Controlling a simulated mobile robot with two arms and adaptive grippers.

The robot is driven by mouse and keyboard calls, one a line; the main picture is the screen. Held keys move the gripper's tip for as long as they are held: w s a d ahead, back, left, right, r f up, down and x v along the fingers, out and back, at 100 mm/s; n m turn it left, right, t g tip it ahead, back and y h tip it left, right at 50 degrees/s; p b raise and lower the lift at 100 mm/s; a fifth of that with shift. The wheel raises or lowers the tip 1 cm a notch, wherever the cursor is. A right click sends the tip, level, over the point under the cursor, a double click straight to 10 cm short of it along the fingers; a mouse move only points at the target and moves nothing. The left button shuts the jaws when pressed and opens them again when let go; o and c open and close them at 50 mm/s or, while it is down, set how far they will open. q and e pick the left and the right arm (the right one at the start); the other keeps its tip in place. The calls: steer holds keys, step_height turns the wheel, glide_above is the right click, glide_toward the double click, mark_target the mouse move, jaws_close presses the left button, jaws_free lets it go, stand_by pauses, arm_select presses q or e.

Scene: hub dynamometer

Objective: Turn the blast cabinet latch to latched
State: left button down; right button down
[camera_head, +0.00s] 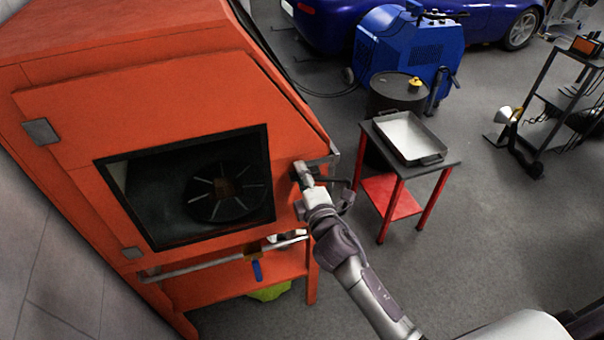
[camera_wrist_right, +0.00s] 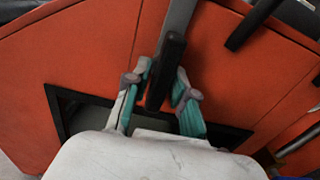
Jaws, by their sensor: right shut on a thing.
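The blast cabinet (camera_head: 60,70) is the large orange box at the left of the head view, with a dark window (camera_head: 185,185) in its door. Its latch (camera_wrist_right: 172,55), a black handle on a grey bar, shows in the wrist view; in the head view the grey bar (camera_head: 326,160) shows at the door's right edge. My right gripper (camera_head: 303,172) is at this edge and partly hides the handle. In the wrist view my right gripper (camera_wrist_right: 158,92) has its teal-padded fingers on both sides of the black handle, shut on it. My left gripper is not in view.
A grey pipe with a blue-handled valve (camera_head: 257,270) runs below the door. Right of the cabinet stand a red-legged table (camera_head: 447,163) with a metal tray (camera_head: 436,151), a dark drum (camera_head: 396,90) and a blue machine (camera_head: 400,50).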

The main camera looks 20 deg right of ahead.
steer(key=c, duration=1)
jaws_free()
steer(key=s, duration=1.2)
steer(key=shift+d, duration=0.15)
steer(key=shift+f, duration=0.1)
